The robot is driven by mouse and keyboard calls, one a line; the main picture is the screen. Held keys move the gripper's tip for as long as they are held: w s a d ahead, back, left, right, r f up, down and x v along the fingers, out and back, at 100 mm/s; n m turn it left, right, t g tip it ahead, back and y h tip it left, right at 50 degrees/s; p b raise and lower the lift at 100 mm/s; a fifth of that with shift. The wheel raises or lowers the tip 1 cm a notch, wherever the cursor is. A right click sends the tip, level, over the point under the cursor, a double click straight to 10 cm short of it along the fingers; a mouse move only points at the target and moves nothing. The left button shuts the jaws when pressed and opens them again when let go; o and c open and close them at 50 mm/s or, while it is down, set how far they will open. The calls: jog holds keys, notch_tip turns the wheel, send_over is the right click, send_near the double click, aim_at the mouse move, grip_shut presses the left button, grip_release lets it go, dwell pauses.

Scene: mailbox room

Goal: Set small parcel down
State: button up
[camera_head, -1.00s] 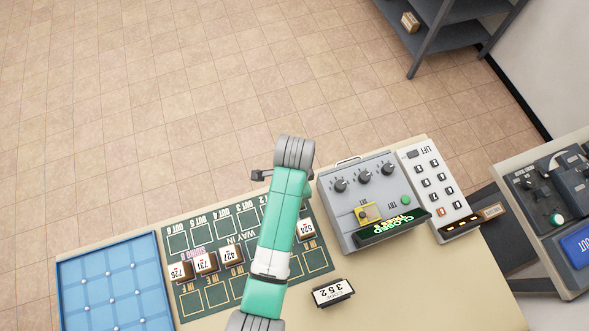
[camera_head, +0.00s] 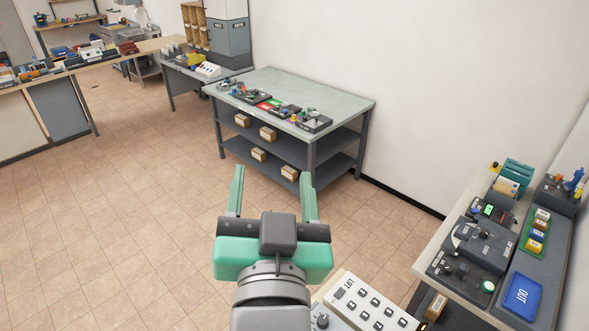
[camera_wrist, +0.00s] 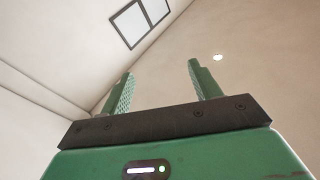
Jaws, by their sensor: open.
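My gripper (camera_head: 272,184) is raised in the middle of the head view, fingers wide apart and pointing up and away. Nothing is between them. In the wrist view my gripper (camera_wrist: 160,76) is also open and empty, against bare wall and ceiling. Several small brown parcels sit on the shelves under the far workbench: two on the upper shelf (camera_head: 242,120) (camera_head: 267,134) and two on the lower shelf (camera_head: 258,154) (camera_head: 289,172). Another brown parcel (camera_head: 436,306) is under the right-hand desk. I cannot tell which is the task's small parcel.
The far workbench (camera_head: 345,93) carries control panels along its front edge. The right desk (camera_head: 428,262) holds devices and a blue OUT tray (camera_head: 522,295). The tiled floor (camera_head: 120,210) at left is clear.

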jog(key=s+d+r+n+t, duration=0.1)
jog(key=s+r+t, duration=0.1)
jog(key=s+r, duration=0.3)
jog(key=s+d+r+t+h, duration=0.1)
jog(key=s+r+t, duration=0.2)
jog(key=s+r, duration=0.2)
jog(key=shift+d+r+n, duration=0.35)
jog(key=shift+r+n, duration=0.05)
jog(key=shift+r, duration=0.4)
